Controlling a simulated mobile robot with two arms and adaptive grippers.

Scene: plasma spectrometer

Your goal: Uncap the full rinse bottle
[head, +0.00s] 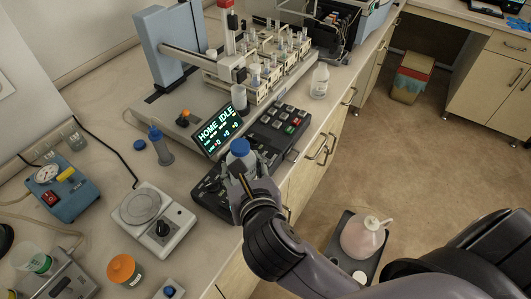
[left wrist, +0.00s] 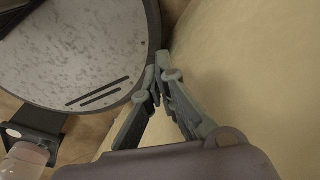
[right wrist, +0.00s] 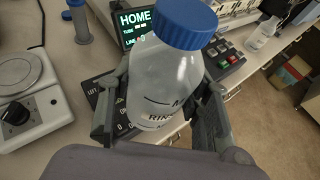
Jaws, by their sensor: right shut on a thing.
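The rinse bottle (right wrist: 165,85) is translucent, with a blue cap (right wrist: 187,22) on its top and a partly visible label reading "RIN". My right gripper (head: 244,190) is shut on the bottle's body, one finger on each side. In the head view the blue cap (head: 239,148) shows above the fingers, and the bottle is upright or nearly so, in front of the keypad. Whether its base touches anything is hidden. My left gripper (left wrist: 160,80) is seen only in the left wrist view, its fingertips together with nothing between them, by a round grey top.
The instrument's display (head: 218,128) reads HOME IDLE. Another clear bottle (head: 320,81) stands farther back. A pink-filled flask (head: 362,237) is on a floor tray.

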